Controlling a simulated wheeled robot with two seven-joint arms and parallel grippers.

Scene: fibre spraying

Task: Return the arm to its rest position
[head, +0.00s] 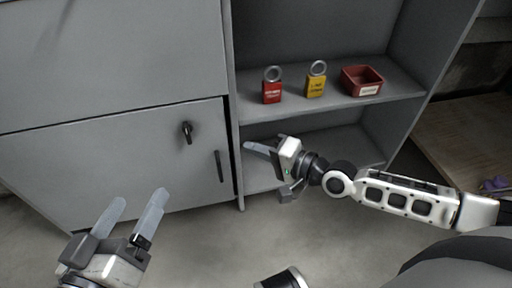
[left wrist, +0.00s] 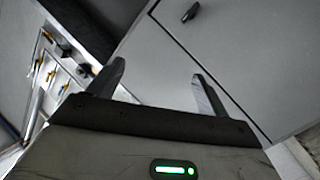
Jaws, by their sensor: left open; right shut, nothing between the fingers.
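My left gripper (head: 133,215) is at the lower left of the head view, in front of the grey cabinet's closed lower door. Its two fingers are spread apart with nothing between them. In the left wrist view its fingers (left wrist: 160,88) also stand apart, with the cabinet behind them. My right arm reaches in from the right in the head view. My right gripper (head: 255,147) is in front of the lower shelf opening, pointing left, with its fingers together and empty.
A red padlock (head: 272,92), a yellow padlock (head: 316,86) and a red tray (head: 347,79) stand on the shelf (head: 300,106). The grey cabinet (head: 110,160) has a dark knob (head: 187,131) and a handle (head: 219,167). Floor (head: 210,245) between my grippers is clear.

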